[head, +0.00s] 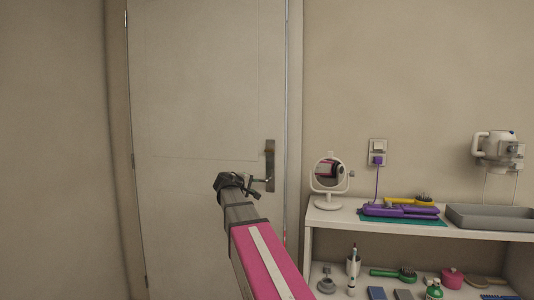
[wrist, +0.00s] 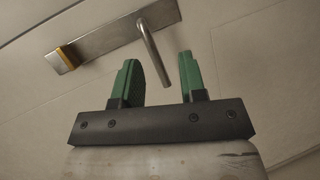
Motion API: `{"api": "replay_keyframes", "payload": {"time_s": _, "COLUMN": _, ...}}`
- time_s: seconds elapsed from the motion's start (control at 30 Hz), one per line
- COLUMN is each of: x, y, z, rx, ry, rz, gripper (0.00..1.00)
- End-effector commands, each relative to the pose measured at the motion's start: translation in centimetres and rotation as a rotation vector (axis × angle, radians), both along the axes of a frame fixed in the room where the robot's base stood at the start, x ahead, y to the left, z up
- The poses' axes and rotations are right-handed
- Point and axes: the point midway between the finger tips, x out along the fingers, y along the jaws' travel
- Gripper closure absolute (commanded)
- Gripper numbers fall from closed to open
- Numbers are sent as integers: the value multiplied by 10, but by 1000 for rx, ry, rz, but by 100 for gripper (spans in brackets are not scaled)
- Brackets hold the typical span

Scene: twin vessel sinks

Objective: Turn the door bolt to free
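The door (head: 205,90) is a pale panel that looks shut in its frame. A metal lock plate (head: 270,150) is on its right edge; it also shows in the wrist view (wrist: 105,43). A small orange-yellow piece (wrist: 67,57), perhaps the bolt's turn, is at the plate's left end in the wrist view. A bent metal lever handle (wrist: 150,50) comes off the plate towards my fingers. My gripper (wrist: 161,72) is open, its green fingers apart with nothing clearly held. The lever's end appears between or just beyond the fingertips. In the head view my gripper (head: 258,185) is by the plate's lower part.
A shelf unit (head: 400,228) stands to the right of the door. It carries a round mirror (head: 329,173), a purple hair straightener (head: 400,210), a brush and a grey tray (head: 490,216). A wall socket (head: 377,150) is above. Bare wall is left of the door.

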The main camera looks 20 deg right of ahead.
Motion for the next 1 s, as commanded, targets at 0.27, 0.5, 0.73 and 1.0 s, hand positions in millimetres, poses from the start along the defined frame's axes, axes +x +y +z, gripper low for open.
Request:
{"api": "replay_keyframes", "payload": {"time_s": 0.27, "x": 15, "y": -7, "z": 117, "rx": -247, "ry": -65, "rz": -7, "gripper": 62}}
{"api": "replay_keyframes", "payload": {"time_s": 0.5, "x": 19, "y": -14, "z": 136, "rx": -292, "ry": -71, "rz": -14, "gripper": 62}}
{"api": "replay_keyframes", "payload": {"time_s": 0.73, "x": 40, "y": -43, "z": 136, "rx": -290, "ry": -71, "rz": -14, "gripper": 62}}
{"api": "replay_keyframes", "payload": {"time_s": 1.0, "x": 64, "y": -80, "z": 135, "rx": -290, "ry": -72, "rz": -11, "gripper": 62}}
